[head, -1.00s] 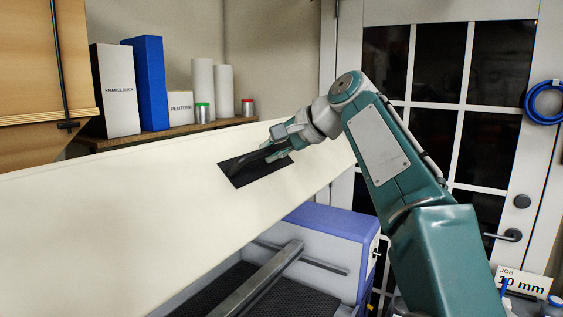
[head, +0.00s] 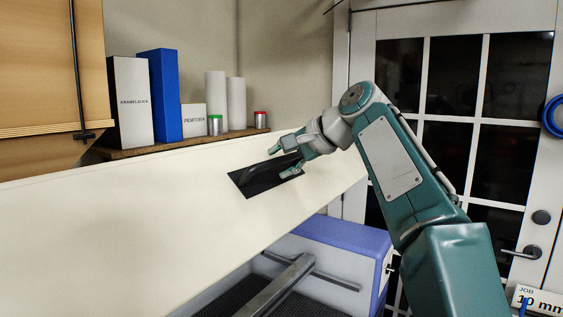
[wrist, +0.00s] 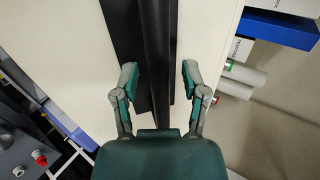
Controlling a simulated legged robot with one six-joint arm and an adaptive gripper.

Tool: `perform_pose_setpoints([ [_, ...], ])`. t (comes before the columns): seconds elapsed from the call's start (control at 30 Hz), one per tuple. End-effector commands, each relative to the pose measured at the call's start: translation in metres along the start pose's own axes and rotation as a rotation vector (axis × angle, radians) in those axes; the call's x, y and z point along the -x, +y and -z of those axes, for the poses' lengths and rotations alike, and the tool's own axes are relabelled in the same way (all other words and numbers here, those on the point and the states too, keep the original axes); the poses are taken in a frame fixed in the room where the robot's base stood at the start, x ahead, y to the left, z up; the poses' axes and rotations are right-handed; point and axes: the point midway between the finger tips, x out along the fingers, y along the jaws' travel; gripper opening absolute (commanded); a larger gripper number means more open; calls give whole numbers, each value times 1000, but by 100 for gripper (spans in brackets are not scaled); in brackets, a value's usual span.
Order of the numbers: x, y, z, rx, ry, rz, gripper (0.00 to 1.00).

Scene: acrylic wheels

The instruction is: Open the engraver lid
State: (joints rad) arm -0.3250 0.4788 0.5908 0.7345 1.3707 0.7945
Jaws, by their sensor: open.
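The engraver lid (head: 120,220) is a large cream panel, raised and tilted above the engraver body (head: 345,236), which has a blue top edge. A black recessed plate with a dark bar handle (head: 262,172) sits on the lid. The handle also shows in the wrist view (wrist: 156,40), running up the middle of the picture. My gripper (head: 283,161) is at the plate's right end with its fingers apart. In the wrist view my gripper (wrist: 159,78) has one finger on each side of the handle, with gaps to it.
A wooden shelf (head: 165,144) behind the lid holds boxes, white rolls and small cans. A grey rail (head: 275,287) crosses the engraver's open bed. A white door with dark panes (head: 450,75) stands at the right, behind my arm.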

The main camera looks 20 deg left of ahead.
Motion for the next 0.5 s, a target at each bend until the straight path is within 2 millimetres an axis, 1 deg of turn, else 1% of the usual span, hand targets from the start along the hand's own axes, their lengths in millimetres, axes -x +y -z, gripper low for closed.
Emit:
perform_pose_setpoints([
  [0.07,1,0,0,0,0,0,57],
  [0.17,8,0,1,0,2,1,57],
  [0.27,23,0,1,0,4,2,57],
  [0.5,74,0,2,1,5,2,57],
])
